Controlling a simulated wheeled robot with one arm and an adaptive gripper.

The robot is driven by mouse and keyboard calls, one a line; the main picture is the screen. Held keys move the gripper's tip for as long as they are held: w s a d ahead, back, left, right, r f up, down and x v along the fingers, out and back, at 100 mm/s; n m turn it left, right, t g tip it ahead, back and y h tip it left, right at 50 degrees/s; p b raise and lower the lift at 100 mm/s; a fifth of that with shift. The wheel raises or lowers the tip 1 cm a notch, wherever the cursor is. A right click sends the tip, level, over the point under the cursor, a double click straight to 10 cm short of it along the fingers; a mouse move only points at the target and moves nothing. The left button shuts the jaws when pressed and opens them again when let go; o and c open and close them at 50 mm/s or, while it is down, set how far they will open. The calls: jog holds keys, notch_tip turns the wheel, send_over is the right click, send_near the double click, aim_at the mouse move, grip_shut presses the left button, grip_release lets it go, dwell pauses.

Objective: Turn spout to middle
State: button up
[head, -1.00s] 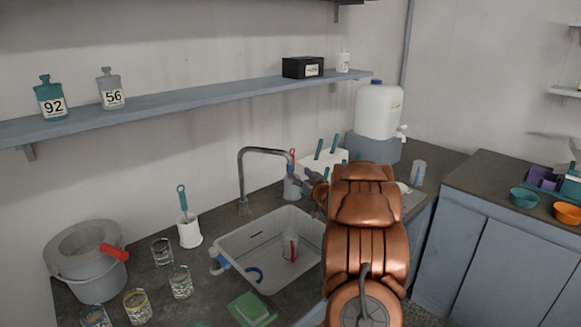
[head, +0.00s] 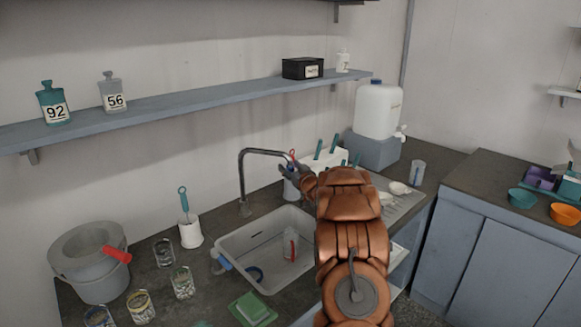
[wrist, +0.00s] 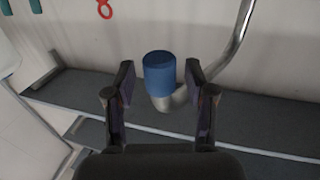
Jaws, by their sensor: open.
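The metal gooseneck spout (head: 262,151) rises behind the sink (head: 225,245) and its free end points right in the head view, over the sink's back right side. In the wrist view the spout's pipe (wrist: 240,40) comes down to a blue tip (wrist: 158,74). My gripper (wrist: 160,82) is open, with one finger on each side of the blue tip. Gaps show between tip and fingers, so it is not clamped. In the head view my gripper (head: 290,174) is at the spout's end, partly hidden by my arm.
A clear vessel with red marks (head: 291,243) stands in the sink. A white holder with a brush (head: 189,232), a grey bucket (head: 88,265) and several jars are to the left. A white canister (head: 377,110) stands at the back right.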

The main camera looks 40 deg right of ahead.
grip_shut()
dwell(0.5)
